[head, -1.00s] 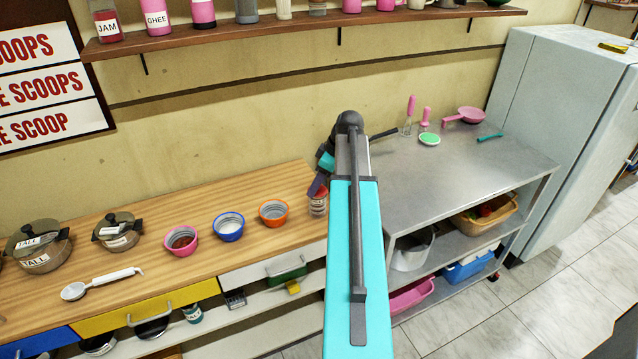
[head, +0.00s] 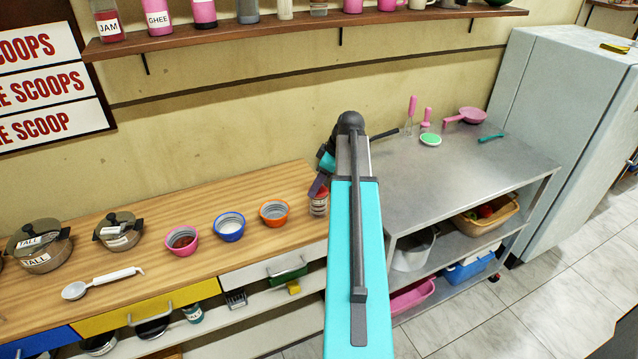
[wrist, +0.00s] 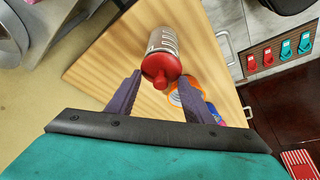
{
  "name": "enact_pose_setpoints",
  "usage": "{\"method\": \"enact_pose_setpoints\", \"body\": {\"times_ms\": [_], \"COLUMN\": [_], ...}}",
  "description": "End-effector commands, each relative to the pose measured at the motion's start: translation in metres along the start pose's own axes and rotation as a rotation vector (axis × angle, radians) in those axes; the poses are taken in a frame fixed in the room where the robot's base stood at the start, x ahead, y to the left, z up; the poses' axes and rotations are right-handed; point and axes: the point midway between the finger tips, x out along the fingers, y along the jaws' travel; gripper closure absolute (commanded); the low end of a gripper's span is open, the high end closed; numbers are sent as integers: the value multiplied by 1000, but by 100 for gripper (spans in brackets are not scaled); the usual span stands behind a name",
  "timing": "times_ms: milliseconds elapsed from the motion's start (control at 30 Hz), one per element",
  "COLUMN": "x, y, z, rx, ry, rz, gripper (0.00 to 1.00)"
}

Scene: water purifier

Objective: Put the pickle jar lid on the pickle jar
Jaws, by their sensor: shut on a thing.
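The pickle jar (head: 319,205) stands on the right end of the wooden counter, a small jar with a label and red showing. In the wrist view the jar (wrist: 163,40) appears beyond the red pickle jar lid (wrist: 161,66), which has a small knob. My gripper (head: 318,188) is just above the jar; in the wrist view its purple fingertips (wrist: 161,77) are on either side of the lid, shut on it. The lid lines up with the jar's top. I cannot tell whether it is fully seated. My arm hides part of this area in the head view.
An orange bowl (head: 274,213) is close left of the jar, then a blue bowl (head: 229,226) and a pink bowl (head: 181,240). A metal table (head: 465,175) stands to the right, mostly clear in front. A shelf (head: 300,22) runs along the wall above.

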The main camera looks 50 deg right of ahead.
Motion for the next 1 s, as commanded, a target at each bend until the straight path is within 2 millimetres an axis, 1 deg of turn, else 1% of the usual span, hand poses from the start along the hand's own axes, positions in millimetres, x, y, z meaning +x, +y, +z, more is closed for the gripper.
{"method": "enact_pose_setpoints", "body": {"times_ms": [767,800,833,1000], "x": [10,10,9,9], "y": [0,0,0,0], "z": [5,4,4,4], "rx": [0,0,0,1], "ry": [0,0,0,0], "rz": [0,0,0,0], "gripper": [74,48,45,45]}}
